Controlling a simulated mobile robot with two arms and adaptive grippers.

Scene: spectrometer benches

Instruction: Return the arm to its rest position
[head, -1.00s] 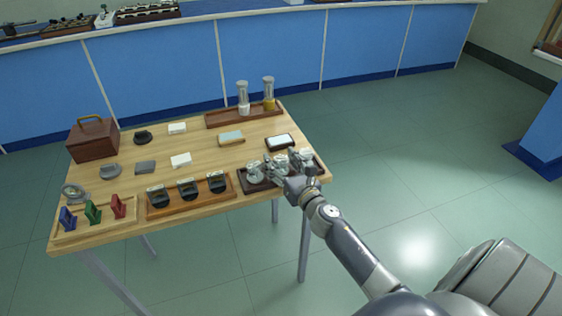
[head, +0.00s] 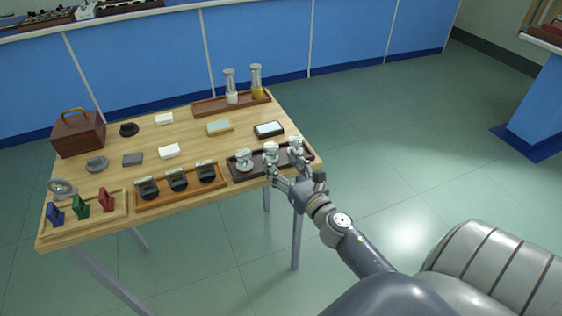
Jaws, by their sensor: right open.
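My right gripper (head: 284,164) is open at the front right of the wooden table (head: 113,180). It is in front of and over the front edge of a dark tray (head: 237,176) that holds several silvery-white round pieces. The left piece (head: 243,160) stands clear of the fingers. The middle piece (head: 270,153) is close to one finger, and the right piece (head: 296,146) is close to the other; I cannot tell whether they touch. Nothing is seen held between the fingers. My right arm (head: 358,245) reaches in from the lower right. My left gripper is not in view.
A wooden tray (head: 142,207) with black holders and a tray (head: 60,231) with coloured clips lie along the table's front. A brown box (head: 79,134) stands at the left. Two tall vials (head: 256,82) stand at the back. Open floor (head: 400,200) lies right of the table.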

